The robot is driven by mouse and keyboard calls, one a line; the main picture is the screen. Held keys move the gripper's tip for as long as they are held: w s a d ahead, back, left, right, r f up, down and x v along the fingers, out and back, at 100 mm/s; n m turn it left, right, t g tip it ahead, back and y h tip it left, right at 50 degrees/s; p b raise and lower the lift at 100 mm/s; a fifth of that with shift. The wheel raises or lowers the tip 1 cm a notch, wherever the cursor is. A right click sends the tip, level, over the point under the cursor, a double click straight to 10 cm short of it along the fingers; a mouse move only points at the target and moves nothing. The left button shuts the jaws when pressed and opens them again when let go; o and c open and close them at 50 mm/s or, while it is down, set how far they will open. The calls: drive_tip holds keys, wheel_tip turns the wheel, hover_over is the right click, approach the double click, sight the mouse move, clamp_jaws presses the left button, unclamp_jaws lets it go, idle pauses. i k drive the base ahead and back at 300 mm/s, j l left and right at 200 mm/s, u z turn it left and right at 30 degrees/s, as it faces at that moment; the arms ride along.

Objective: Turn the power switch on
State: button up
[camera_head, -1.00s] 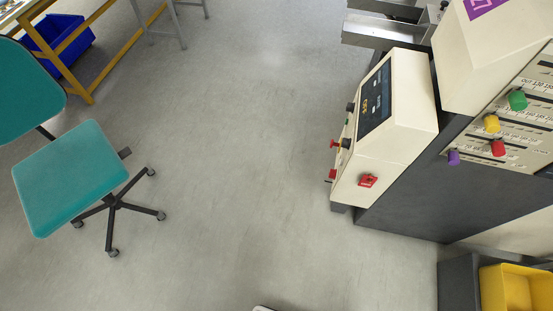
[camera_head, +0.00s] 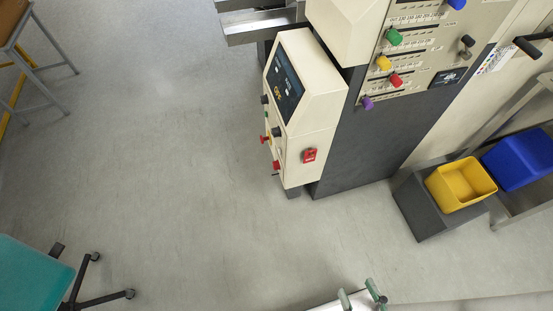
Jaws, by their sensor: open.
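A red switch (camera_head: 309,155) is mounted on the near cream side of the machine's control box (camera_head: 318,109). It looks like the power switch. Its on or off position is too small to tell. The box's left-facing panel carries a dark display (camera_head: 285,84) and several small knobs and buttons, including red ones (camera_head: 276,132).
Coloured knobs (camera_head: 394,37) line the machine's upper panel. A yellow bin (camera_head: 462,185) sits on a grey stand, with a blue bin (camera_head: 522,160) at right. A teal chair (camera_head: 30,278) is lower left. White and green parts (camera_head: 372,292) show at the bottom edge. Floor left of the box is clear.

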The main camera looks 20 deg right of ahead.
sight(275, 165)
drive_tip(key=k+j, duration=0.1)
drive_tip(key=i+j, duration=0.3)
drive_tip(key=j, duration=0.15)
drive_tip(key=i+j, duration=0.25)
drive_tip(key=j, duration=0.15)
drive_tip(key=i+j, duration=0.3)
drive_tip(key=j, duration=0.15)
drive_tip(key=l+z, duration=0.05)
